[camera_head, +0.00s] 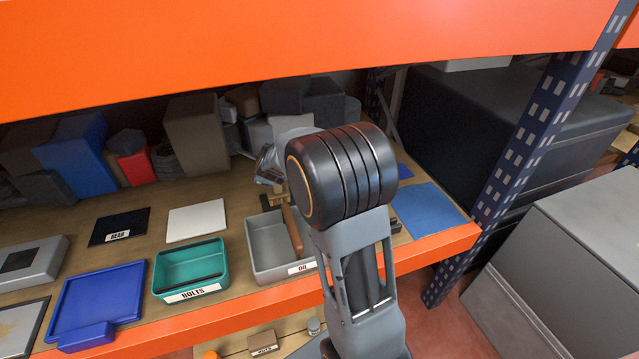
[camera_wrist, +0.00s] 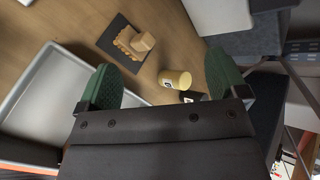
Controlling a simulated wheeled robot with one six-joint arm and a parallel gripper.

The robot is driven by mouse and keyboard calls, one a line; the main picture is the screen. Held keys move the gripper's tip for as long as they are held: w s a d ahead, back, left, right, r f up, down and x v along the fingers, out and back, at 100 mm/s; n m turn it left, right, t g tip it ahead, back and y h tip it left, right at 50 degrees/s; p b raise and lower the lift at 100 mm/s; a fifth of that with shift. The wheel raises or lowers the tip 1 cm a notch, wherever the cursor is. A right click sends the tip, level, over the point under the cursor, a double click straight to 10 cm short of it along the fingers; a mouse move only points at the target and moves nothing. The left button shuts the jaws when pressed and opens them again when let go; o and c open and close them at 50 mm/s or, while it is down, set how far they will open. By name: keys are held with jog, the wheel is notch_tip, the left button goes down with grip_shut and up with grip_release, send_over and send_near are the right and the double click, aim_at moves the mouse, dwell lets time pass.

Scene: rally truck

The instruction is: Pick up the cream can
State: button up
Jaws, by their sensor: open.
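The cream can (camera_wrist: 176,79) is a short pale-yellow cylinder with a small dark mark on its side, on the wooden shelf in the wrist view. It lies in the gap between my fingers, beyond the tips and nearer the right one; I see no contact. My gripper (camera_wrist: 162,80) is open and empty, with a green pad on each finger. In the head view I cannot make out the can; my arm covers that part of the shelf.
A wooden-coloured block-shaped item (camera_wrist: 134,42) sits on a dark mat beside the can. A grey tray (camera_wrist: 41,62) is left of my gripper. In the head view, the grey OIL bin (camera_head: 262,246) stands beside my arm, under an orange upper beam (camera_head: 300,40); a blue post (camera_head: 520,150) rises right.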

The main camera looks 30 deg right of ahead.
jog(key=shift+w+d+f+m+g+h+p, duration=0.25)
jog(key=shift+w+d+f+m+g+h, duration=0.95)
jog(key=shift+d+f+m, duration=2.2)
jog(key=shift+w+d+f+m+g+h+p, duration=0.1)
jog(key=shift+w+d+f+m+h+p, duration=0.4)
jog(key=shift+d+f+m+h, duration=2.7)
jog(key=shift+w+d+f+m+g+h+p, duration=0.1)
jog(key=shift+w+d+f+m+g+h, duration=0.7)
jog(key=shift+d+f+m, duration=2.75)
jog(key=d, duration=0.1)
jog(key=d+r+m, duration=0.1)
jog(key=r+y, duration=0.1)
jog(key=shift+w+d+t, duration=0.3)
jog(key=shift+d, duration=0.1)
jog(key=shift+c, duration=0.3)
jog(key=shift+r, duration=0.1)
jog(key=c, duration=1.1)
